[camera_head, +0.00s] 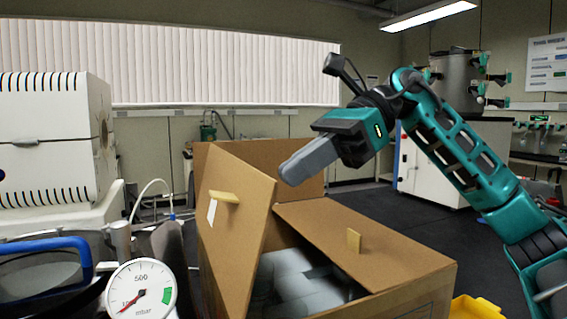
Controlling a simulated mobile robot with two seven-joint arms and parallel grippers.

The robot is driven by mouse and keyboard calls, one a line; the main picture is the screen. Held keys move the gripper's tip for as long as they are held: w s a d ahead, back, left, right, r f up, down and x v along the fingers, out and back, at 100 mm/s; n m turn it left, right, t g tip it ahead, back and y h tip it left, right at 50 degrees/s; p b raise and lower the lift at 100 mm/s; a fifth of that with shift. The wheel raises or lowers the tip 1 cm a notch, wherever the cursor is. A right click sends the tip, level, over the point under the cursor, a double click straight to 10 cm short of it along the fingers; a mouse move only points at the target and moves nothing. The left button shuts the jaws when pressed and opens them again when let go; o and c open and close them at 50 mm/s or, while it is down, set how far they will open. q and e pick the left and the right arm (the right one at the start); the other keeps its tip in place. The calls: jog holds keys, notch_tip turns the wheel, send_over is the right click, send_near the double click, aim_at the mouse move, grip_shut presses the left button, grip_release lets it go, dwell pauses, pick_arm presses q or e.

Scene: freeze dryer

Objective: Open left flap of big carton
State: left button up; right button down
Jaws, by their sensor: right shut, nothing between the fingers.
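The big carton (420,288) is brown cardboard and stands low in the middle of the view. Its left flap (236,232) stands up steeply, with a small tan tab and a white label on its face. The right flap (350,232) lies nearly flat and covers part of the opening. It also carries a small tab. A back flap (312,180) stands upright behind. Grey contents (290,280) show through the gap. My right gripper (285,180) is shut and empty, above the carton beside the left flap's upper right corner. My left gripper is out of view.
A pressure gauge (141,290) and a blue handle (45,248) stand close at lower left, beside a white machine (50,140). A yellow object (475,308) lies at lower right. A steel vessel (455,80) stands on a white cabinet (435,175) behind. Dark floor is open right of the carton.

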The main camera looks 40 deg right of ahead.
jog(key=shift+w+a+r, duration=0.15)
jog(key=shift+a+r, duration=0.05)
jog(key=shift+a, duration=0.3)
jog(key=shift+w+a+r, duration=0.1)
jog(key=shift+a+r, duration=0.1)
jog(key=shift+a, duration=0.55)
jog(key=shift+w, duration=0.1)
jog(key=w+a+r+p, duration=0.1)
jog(key=a+p, duration=0.3)
jog(key=a, duration=0.3)
jog(key=shift+w+a+r, duration=0.2)
jog(key=shift+w+r, duration=0.15)
jog(key=shift+d, duration=0.15)
